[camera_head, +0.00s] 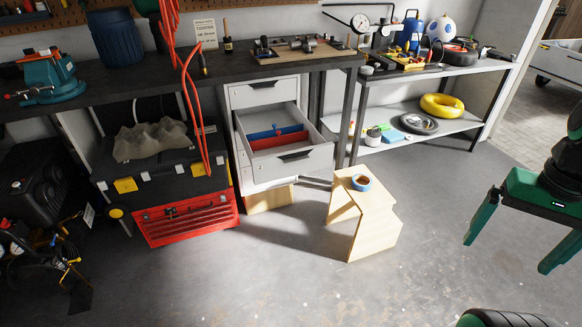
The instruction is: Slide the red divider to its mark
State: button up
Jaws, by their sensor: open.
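The red divider (278,141) stands across the inside of an open drawer (312,152) in the white cabinet. A blue divider (262,134) stands just behind it, with a small red spot near its middle. The mark cannot be made out at this size. My green gripper (506,256) is at the right edge, fingers down and apart, with nothing between them. It is well to the right of the drawer and does not touch it.
A wooden step stool (364,212) with a blue cup (361,183) stands in front of the drawer, to its right. A red toolbox (185,218) stands at the left, and a red hose (190,100) hangs beside the cabinet. The floor between stool and gripper is clear.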

aim_at(278, 141)
jog(key=z, duration=0.25)
jog(key=i, duration=1)
jog(key=u, duration=0.35)
